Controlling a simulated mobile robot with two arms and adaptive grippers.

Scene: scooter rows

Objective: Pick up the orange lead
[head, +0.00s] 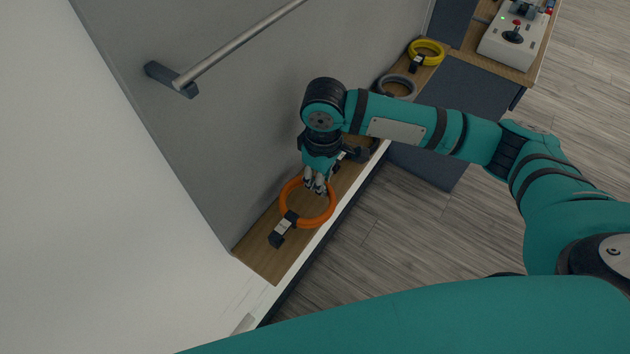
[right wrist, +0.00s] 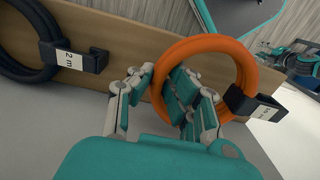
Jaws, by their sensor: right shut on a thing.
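The orange lead (head: 333,208) is a coiled ring with a black labelled clip, on a narrow wooden shelf (head: 262,254) against the grey wall. My right gripper (head: 316,187) reaches down to the ring's upper edge. In the right wrist view the gripper (right wrist: 163,82) is shut on the left side of the orange lead (right wrist: 212,42), with fingers on both sides of the coil. The lead's black clip (right wrist: 250,104) is at the right of the ring there. I cannot tell if the lead is clear of the shelf. My left gripper is not in view.
A black lead (right wrist: 32,68) tagged "2 m" lies beside the orange one. A grey lead (head: 398,84) and a yellow lead (head: 429,50) lie farther along the shelf. A metal rail (head: 240,42) sticks out from the wall. A joystick box (head: 513,38) is at top right.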

